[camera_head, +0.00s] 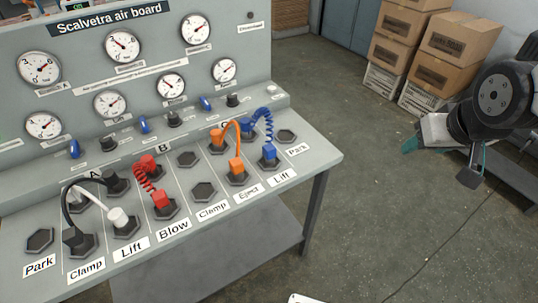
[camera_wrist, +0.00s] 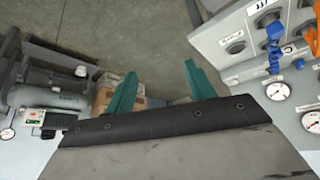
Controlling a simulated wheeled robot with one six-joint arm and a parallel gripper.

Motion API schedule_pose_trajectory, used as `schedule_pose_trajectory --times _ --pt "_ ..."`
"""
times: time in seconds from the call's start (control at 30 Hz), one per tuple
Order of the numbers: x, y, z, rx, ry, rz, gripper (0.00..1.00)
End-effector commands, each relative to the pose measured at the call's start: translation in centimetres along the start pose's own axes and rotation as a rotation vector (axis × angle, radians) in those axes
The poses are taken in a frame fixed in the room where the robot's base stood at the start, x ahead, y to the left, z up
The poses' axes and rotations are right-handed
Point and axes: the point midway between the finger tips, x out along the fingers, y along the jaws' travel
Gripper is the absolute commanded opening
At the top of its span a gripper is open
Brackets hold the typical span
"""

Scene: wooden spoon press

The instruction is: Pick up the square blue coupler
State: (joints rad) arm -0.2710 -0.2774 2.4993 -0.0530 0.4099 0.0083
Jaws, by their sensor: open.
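A blue coupler (camera_head: 268,152) with a square-looking body sits upright in the socket above the "Lift" label at the right end of the board's shelf. A coiled blue hose (camera_head: 268,118) joins it to another blue fitting (camera_head: 248,128) behind. In the wrist view, blue coupler parts (camera_wrist: 275,30) and the coiled hose (camera_wrist: 273,60) show at the upper right; I cannot tell the square one there. My gripper (camera_head: 446,154) is open and empty, over the floor to the right of the board, well apart from the coupler. Its teal fingers (camera_wrist: 161,86) show spread in the wrist view.
An orange coupler (camera_head: 237,168) with its hose stands just left of the blue one. Red (camera_head: 160,199), white (camera_head: 118,217) and black (camera_head: 73,237) couplers stand further left. Gauges (camera_head: 224,70) line the upright panel. Cardboard boxes (camera_head: 458,38) are stacked behind; floor between is clear.

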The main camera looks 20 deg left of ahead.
Motion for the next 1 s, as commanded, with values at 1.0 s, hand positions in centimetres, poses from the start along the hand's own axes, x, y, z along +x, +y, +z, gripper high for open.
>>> schedule_pose_trajectory --times 1.0 --pt "20.4 -29.9 -4.4 -0.357 0.662 -0.459 0.55"
